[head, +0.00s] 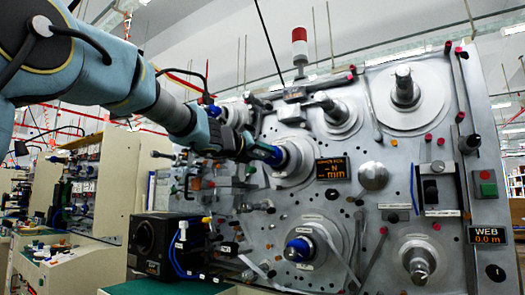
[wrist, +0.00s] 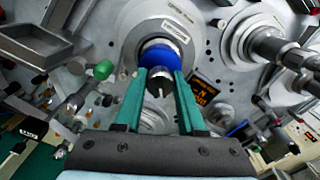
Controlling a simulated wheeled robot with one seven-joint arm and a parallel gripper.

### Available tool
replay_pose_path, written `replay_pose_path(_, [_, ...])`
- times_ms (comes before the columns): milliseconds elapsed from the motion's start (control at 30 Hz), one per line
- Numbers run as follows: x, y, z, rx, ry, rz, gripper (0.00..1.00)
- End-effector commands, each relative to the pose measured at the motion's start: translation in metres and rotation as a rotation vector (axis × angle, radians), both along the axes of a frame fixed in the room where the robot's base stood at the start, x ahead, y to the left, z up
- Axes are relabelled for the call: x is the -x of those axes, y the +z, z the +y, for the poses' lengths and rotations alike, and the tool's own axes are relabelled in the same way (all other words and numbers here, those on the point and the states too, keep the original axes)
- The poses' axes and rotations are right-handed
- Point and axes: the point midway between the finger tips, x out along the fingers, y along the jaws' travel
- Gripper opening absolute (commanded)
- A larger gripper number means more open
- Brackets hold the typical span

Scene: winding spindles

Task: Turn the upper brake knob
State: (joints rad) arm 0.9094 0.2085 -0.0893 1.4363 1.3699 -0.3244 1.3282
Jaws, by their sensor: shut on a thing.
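The upper brake knob (head: 278,156) is blue and sits in front of a round grey hub on the machine's panel. In the wrist view the same blue knob (wrist: 163,50) shows at the top centre, with a grey rounded front and a small pin. My gripper (wrist: 160,73) has its two green fingers on either side of the knob, shut on it. In the head view my gripper (head: 257,151) reaches the knob from the left, and the arm and gripper hide part of that area.
A lower blue knob (head: 299,249) sits on another hub below. A small display (head: 333,169) is right of the upper hub. Grey spindles (head: 404,88) stick out of the panel. A black box (head: 160,243) stands at the lower left. Several small knobs and levers crowd the panel.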

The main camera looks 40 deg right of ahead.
Motion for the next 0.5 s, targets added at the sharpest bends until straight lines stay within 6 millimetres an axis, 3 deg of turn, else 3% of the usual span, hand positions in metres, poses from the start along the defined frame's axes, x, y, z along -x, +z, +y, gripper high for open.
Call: replay_pose_path(500, [-0.0004,0.0025,0.0003,0.123,0.001,0.472,0.00])
